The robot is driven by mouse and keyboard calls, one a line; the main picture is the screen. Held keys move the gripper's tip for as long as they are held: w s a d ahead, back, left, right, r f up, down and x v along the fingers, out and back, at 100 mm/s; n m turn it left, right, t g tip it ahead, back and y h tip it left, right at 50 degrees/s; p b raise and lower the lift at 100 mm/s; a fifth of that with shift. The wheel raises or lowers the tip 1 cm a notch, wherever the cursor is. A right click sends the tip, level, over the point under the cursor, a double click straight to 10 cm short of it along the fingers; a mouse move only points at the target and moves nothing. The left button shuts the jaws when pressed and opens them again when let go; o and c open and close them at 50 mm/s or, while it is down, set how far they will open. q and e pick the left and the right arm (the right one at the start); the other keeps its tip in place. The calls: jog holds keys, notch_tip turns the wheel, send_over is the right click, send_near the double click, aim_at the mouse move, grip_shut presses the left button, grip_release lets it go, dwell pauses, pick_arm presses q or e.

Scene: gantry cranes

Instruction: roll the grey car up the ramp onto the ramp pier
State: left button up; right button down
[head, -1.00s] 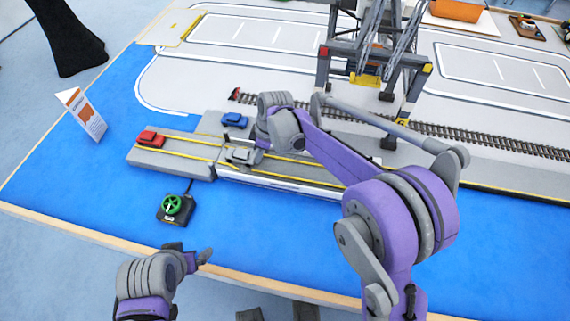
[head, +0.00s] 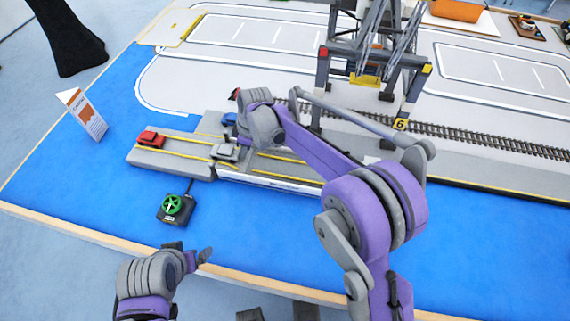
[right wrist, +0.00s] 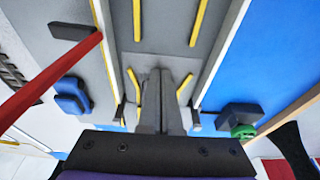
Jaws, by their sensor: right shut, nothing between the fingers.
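The small grey car (head: 226,153) sits between yellow lines at the seam between the left grey slab (head: 180,163) and the longer grey deck (head: 275,168) to its right. I cannot tell for sure which section is the ramp pier. My right gripper (head: 238,142) is shut and empty, low over the deck just right of the car. In the right wrist view its shut fingers (right wrist: 160,105) point along the lane and the car is not clearly visible. My left gripper (head: 206,255) is off the table's front edge; its jaws are too small to read.
A red car (head: 151,139) stands on the left slab. A blue car (head: 229,119) is beside the lane, close behind my right gripper. A controller with a green wheel (head: 173,206) lies in front. A gantry crane (head: 370,60) and rail track (head: 480,137) are behind right.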

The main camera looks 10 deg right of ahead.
aim_at(224, 148)
jog(key=shift+w+a+p, duration=0.1)
jog(key=shift+w+a, duration=0.3)
jog(key=shift+a, duration=0.6)
jog(key=shift+w+a+p, duration=0.15)
jog(key=shift+w+a, duration=0.25)
jog(key=shift+a, duration=0.6)
jog(key=shift+w+a+p, duration=0.1)
jog(key=shift+w+a, duration=0.3)
jog(key=shift+a, duration=0.6)
pick_arm(q)
jog(key=shift+w+r+p, duration=0.25)
jog(key=shift+r+p, duration=0.3)
jog(key=shift+r, duration=0.45)
pick_arm(e)
jog(key=shift+w+a, duration=0.35)
jog(key=shift+a, duration=0.45)
jog(key=shift+w+a, duration=0.3)
jog(key=shift+a, duration=0.5)
jog(key=shift+w+a, duration=0.35)
jog(key=shift+a, duration=0.45)
jog(key=shift+d, duration=0.1)
jog(key=shift+s+d+r, duration=0.25)
jog(key=shift+d, duration=0.25)
